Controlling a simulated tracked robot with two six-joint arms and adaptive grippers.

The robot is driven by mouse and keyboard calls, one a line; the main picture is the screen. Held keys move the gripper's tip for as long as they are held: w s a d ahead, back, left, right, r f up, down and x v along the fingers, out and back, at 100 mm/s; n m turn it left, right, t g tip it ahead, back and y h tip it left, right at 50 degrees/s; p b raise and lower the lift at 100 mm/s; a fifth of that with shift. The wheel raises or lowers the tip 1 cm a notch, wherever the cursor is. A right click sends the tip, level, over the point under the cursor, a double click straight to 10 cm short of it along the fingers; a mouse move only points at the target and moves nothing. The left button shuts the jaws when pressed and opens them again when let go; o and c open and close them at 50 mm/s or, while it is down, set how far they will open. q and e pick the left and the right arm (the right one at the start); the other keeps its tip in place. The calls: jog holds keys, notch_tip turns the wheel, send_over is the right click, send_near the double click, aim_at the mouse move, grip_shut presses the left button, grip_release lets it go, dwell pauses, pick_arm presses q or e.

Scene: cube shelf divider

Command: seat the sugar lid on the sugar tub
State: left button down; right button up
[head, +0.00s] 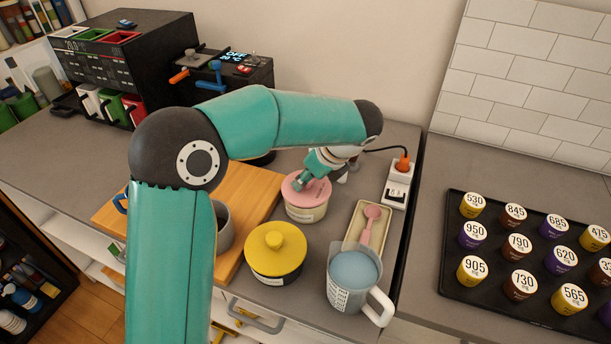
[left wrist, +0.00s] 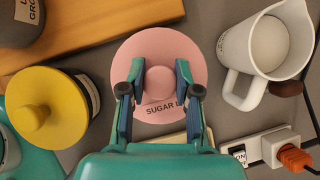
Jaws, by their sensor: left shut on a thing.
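The pink sugar lid (head: 300,189) sits over the cream sugar tub (head: 306,213), level as far as I can see. Whether its rim is fully down on the tub, I cannot tell. My left gripper (head: 305,182) comes down on the lid from above. In the left wrist view, the left gripper (left wrist: 159,90) is shut on the round knob of the lid (left wrist: 158,48), with one finger on each side. The lid hides the tub there. My right gripper is in neither view.
A black tub with a yellow lid (head: 276,244) stands at the front left. A jug (head: 347,295) and a tray with a pink scoop (head: 372,214) stand to the right. A power strip (head: 397,186) is behind them. A wooden board (head: 255,190) lies left.

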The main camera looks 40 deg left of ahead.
pick_arm(q)
jog(key=shift+f+b, duration=0.3)
jog(key=shift+f, duration=0.25)
jog(key=c, duration=1.2)
grip_release()
jog(key=shift+o, duration=0.4)
jog(key=o, duration=0.5)
jog(key=shift+r, duration=0.1)
jog(key=p+v, duration=0.6)
jog(key=v, duration=0.1)
jog(key=shift+d+r+p, duration=0.1)
jog(key=shift+r+p, duration=0.15)
jog(key=shift+p, duration=0.1)
jog(key=shift+d+r, duration=0.15)
